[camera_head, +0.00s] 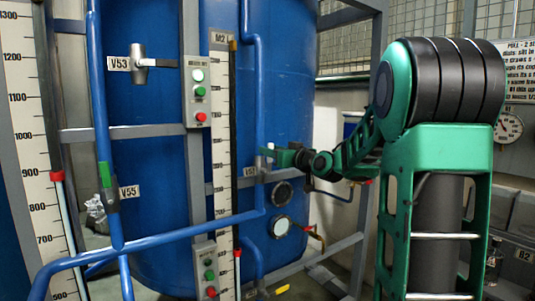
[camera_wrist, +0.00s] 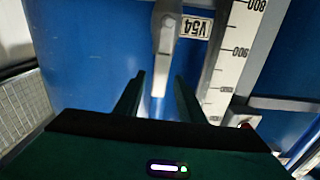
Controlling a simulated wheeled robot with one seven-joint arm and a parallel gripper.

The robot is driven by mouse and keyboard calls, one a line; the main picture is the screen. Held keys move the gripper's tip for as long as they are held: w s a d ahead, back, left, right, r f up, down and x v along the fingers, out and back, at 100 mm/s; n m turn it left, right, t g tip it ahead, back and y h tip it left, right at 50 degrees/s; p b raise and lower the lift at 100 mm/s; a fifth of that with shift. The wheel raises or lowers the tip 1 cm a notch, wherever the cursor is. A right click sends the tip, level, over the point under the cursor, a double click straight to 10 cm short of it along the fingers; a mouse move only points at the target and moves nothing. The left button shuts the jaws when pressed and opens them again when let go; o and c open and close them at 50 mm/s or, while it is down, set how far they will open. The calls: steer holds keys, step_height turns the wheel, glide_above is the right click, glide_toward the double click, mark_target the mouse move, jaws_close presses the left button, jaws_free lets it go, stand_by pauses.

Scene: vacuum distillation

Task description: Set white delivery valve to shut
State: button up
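A valve with a pale white-grey lever (camera_wrist: 164,50) hangs on a blue pipe in the wrist view, beside a label reading V54 upside down (camera_wrist: 195,26). My gripper (camera_wrist: 159,76) is open, its two dark fingers on either side of the lever's free end. A gap shows on both sides, and I cannot tell whether either finger touches it. In the head view my gripper (camera_head: 271,155) reaches in from the right to this valve on the vertical blue pipe. The label (camera_head: 250,171) shows just below, but the lever is mostly hidden there by the gripper.
Valve V53 (camera_head: 140,63) has a grey lever, and valve V55 (camera_head: 105,174) a green one. Button boxes (camera_head: 198,90) and white scales (camera_head: 222,130) stand near the pipe. A large blue tank (camera_head: 285,60) is behind. Grey frame bars (camera_head: 320,258) cross the lower right.

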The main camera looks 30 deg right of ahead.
steer(key=shift+w, duration=0.7)
jaws_close()
